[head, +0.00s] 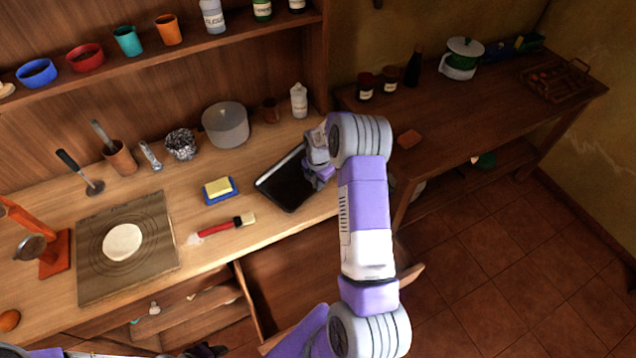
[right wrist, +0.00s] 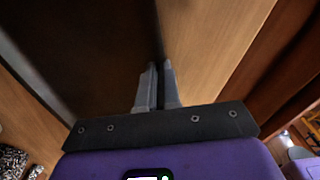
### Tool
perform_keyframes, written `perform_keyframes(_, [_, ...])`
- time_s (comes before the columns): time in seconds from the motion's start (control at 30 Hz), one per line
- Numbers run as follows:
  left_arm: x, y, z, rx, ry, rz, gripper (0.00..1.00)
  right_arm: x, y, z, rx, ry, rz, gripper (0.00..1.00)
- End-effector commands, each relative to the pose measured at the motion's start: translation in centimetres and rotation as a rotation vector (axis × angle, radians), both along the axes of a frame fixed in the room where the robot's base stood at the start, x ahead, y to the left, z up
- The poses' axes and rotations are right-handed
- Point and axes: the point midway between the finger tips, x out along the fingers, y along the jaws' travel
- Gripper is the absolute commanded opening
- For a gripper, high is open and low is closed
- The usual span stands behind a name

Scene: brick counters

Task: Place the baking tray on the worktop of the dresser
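The black baking tray (head: 284,184) is at the right end of the dresser's wooden worktop (head: 266,238), tilted in the head view. I cannot tell how much of it touches the wood. My right gripper (head: 318,172) is at the tray's right edge. In the right wrist view, the fingers of this gripper (right wrist: 158,82) are close together on the rim of the dark tray (right wrist: 85,50), with wood to the right. Dark parts of what seems to be my left gripper (head: 205,350) show at the bottom edge of the head view, mostly cut off.
A butter dish (head: 220,190) and a red brush (head: 222,229) lie left of the tray. A grey pot (head: 226,125), a brown cup (head: 271,110) and a white bottle (head: 299,100) stand behind it. A dough board (head: 127,246) is further left. An open drawer (head: 300,275) is below.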

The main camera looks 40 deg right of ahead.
Motion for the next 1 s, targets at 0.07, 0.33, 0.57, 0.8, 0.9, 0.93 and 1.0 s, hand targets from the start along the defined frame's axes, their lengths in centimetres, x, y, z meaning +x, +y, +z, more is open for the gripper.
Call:
perform_keyframes(0.07, [0.0, 0.0, 0.0, 0.000, 0.000, 0.000, 0.43, 0.1, 0.0, 0.2, -0.001, -0.003, -0.001, 0.00])
perform_keyframes(0.33, [0.0, 0.0, -0.3, 0.000, 0.000, 0.000, 0.43, 0.0, 0.0, -0.2, 0.000, 0.000, -0.001, 0.15])
perform_keyframes(0.57, [0.0, 0.0, -0.3, 0.000, 0.000, 0.000, 0.43, 0.0, 0.0, -0.2, 0.000, 0.000, -0.001, 0.28])
perform_keyframes(0.8, [0.0, 0.0, 0.2, 0.000, 0.000, 0.000, 0.43, 0.0, 0.0, 0.4, 0.000, 0.000, -0.001, 0.28])
perform_keyframes(0.9, [0.0, 0.0, 0.1, 0.000, 0.000, 0.000, 0.43, 0.1, -0.1, 1.8, -0.002, -0.003, -0.001, 0.28])
perform_keyframes(0.93, [0.0, 0.0, 0.1, 0.000, 0.000, 0.000, 0.43, 0.1, -0.1, 2.4, -0.002, -0.004, -0.001, 0.28])
perform_keyframes(1.0, [0.0, 0.0, 0.1, 0.000, 0.000, 0.000, 0.43, 0.0, -0.1, 3.9, -0.002, -0.004, -0.002, 0.28])
